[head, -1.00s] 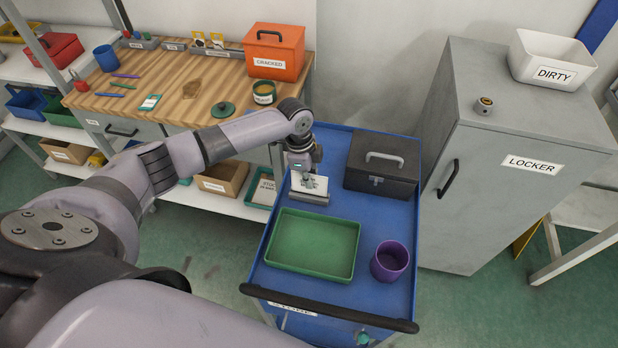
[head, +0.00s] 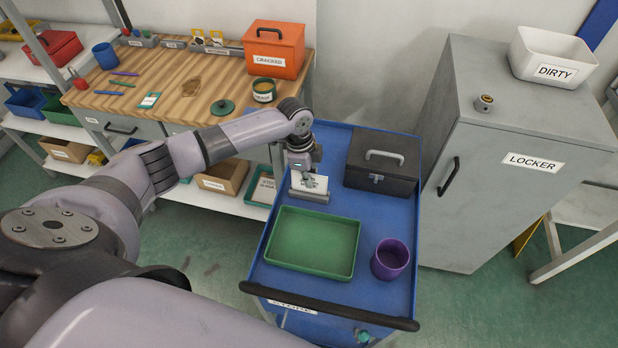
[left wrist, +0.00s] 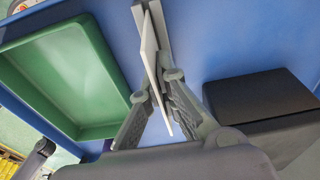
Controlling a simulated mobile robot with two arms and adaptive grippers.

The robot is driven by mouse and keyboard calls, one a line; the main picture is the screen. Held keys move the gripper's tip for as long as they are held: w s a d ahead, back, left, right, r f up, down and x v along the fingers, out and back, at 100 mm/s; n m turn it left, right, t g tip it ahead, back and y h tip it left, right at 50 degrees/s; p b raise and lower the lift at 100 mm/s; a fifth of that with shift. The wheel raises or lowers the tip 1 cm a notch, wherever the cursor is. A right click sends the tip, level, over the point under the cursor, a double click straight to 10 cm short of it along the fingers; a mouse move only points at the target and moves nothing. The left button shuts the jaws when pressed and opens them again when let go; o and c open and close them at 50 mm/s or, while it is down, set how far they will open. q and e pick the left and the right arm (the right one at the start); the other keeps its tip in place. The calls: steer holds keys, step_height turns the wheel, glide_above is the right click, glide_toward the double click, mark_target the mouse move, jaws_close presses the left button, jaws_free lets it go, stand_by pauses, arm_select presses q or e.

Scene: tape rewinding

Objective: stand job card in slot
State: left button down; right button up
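The white job card (head: 316,184) stands nearly upright at the grey slot block (head: 309,196) on the blue cart top. In the left wrist view the card (left wrist: 151,50) is seen nearly edge-on, with its far end at the grey block (left wrist: 165,22). I cannot tell how deep its lower edge sits in the slot. My left gripper (head: 307,180) comes down from above behind the card. In the left wrist view its fingertips (left wrist: 156,86) lie on either side of the card, closed on it. My right gripper is not in view.
A green tray (head: 312,243) lies just in front of the slot block, with a purple cup (head: 390,259) to its right. A black toolbox (head: 381,163) stands close on the right. The grey locker (head: 500,150) is beyond the cart's right side.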

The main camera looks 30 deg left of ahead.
arm_select(q)
steer(key=shift+f, duration=0.6)
stand_by(0.3)
steer(key=c, duration=2.4)
jaws_free()
steer(key=c, duration=1.7)
jaws_free()
steer(key=shift+o, duration=0.3)
steer(key=o, duration=0.4)
steer(key=shift+r, duration=0.15)
step_height(320, 180, up, 8)
steer(key=p, duration=0.7)
